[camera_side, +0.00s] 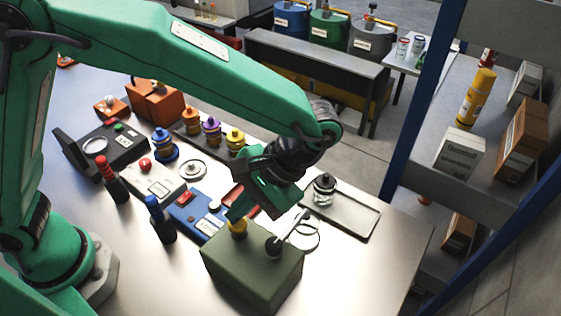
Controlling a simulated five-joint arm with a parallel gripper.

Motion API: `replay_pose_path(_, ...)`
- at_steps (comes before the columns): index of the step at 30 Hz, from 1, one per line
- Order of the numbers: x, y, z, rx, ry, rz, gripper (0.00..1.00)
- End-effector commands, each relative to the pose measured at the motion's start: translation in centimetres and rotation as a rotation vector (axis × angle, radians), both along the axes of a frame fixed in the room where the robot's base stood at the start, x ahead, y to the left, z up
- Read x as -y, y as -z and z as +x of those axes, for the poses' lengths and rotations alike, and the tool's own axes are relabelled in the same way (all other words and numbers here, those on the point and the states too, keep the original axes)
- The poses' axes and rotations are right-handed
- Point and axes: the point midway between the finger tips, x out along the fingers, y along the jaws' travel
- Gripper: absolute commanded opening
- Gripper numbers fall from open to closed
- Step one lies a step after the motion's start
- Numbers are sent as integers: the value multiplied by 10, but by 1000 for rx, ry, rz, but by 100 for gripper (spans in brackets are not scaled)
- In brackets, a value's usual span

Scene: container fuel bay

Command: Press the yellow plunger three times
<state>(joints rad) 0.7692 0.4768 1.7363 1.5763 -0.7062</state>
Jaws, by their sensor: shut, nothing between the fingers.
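The yellow plunger (238,229) stands on top of an olive-green box (252,262) at the front of the table. My gripper (236,214) points down just above the plunger, and its fingers are shut with nothing between them. The fingertips overlap the plunger's top in this view; I cannot tell whether they touch it. A lever with a pale rod and dark round base (275,246) is on the same box, right of the plunger.
A blue device (192,214) with a red switch lies left of the box. Red-topped (112,180) and blue-topped (158,217) cylinders stand further left. A tray (352,212) with a small glass jar (324,190) lies behind right. Bare table lies right of the box.

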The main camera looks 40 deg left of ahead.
Motion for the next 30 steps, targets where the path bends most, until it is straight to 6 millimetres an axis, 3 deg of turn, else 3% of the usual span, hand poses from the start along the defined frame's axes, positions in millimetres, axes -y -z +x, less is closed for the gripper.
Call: replay_pose_path(30,0,9,0,-1,0,1,0)
